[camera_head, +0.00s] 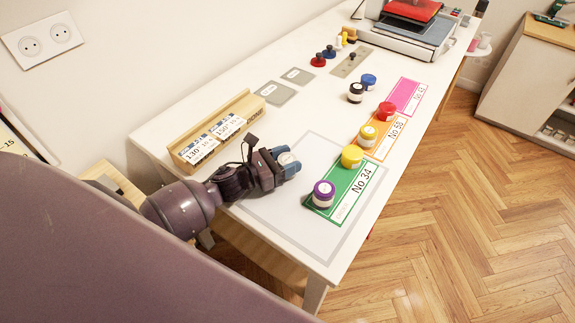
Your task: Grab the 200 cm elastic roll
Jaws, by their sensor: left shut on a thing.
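My left gripper (287,164) reaches in over the white table beside the wooden rack and is shut on a small pale round thing (287,158). It looks like a roll, but the fingers hide part of it and no label on it can be read. The wooden rack (240,107) stands at the table's left side, with white labels reading 130 and 150 (229,126) on its front. No 200 label can be read. My right gripper does not show.
A green No.34 card (345,199) lies right of the gripper, with a purple-lidded jar (322,193) and a yellow-lidded jar (352,156) on it. Orange and pink cards lie beyond. A press (405,35) stands at the back.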

